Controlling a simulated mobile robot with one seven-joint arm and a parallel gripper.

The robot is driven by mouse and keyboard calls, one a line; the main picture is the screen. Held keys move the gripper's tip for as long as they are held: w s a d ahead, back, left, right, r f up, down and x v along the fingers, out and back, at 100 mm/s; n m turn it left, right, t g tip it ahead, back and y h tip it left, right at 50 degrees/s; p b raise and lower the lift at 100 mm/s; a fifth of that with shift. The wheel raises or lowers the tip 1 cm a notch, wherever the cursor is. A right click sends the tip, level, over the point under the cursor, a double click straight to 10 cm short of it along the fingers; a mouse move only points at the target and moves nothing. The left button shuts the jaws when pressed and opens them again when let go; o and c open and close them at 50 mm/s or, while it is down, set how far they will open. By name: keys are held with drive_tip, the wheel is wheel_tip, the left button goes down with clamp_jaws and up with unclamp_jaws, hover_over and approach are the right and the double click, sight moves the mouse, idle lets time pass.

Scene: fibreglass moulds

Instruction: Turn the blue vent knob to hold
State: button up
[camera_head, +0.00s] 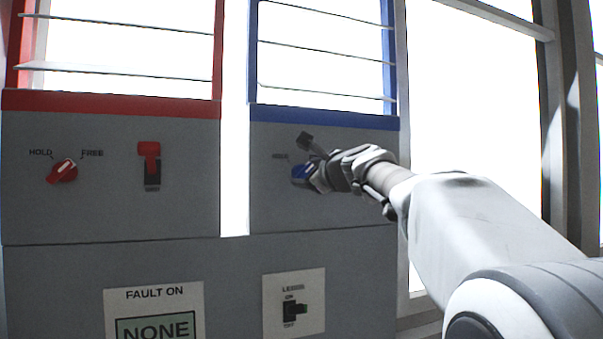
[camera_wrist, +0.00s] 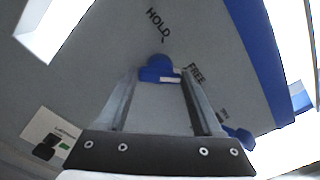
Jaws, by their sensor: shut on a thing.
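The blue vent knob (camera_head: 299,175) is on the grey panel under the blue frame. In the wrist view the blue knob (camera_wrist: 156,68) sits between the two fingertips of my gripper (camera_wrist: 158,76), which is shut on it. The white mark on the knob lies on its lower right side, toward the word FREE (camera_wrist: 196,73). The word HOLD (camera_wrist: 158,24) is above the knob in that view. In the head view my gripper (camera_head: 316,176) covers the right part of the knob and its FREE label.
A red knob (camera_head: 63,171) and a red switch (camera_head: 150,165) are on the left panel. A blue switch (camera_wrist: 238,136) is beside my right finger in the wrist view. Below are a louver switch (camera_head: 294,310) and a FAULT ON sign (camera_head: 155,310).

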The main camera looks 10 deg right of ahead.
drive_tip(key=shift+n, duration=0.3)
drive_tip(key=n+b, duration=0.2)
drive_tip(key=n, duration=0.1)
drive_tip(key=shift+f+n, duration=0.15)
drive_tip(key=shift+n, duration=0.15)
drive_tip(key=n+b, duration=0.2)
drive_tip(key=n, duration=0.2)
drive_tip(key=n+b, duration=0.3)
drive_tip(key=n, duration=0.3)
drive_tip(key=shift+f, duration=0.1)
drive_tip(key=shift+n+b, duration=0.6)
drive_tip(key=shift+n, duration=1.2)
drive_tip(key=o, duration=1.4)
drive_tip(key=shift+c, duration=0.2)
drive_tip(key=shift+s, duration=0.1)
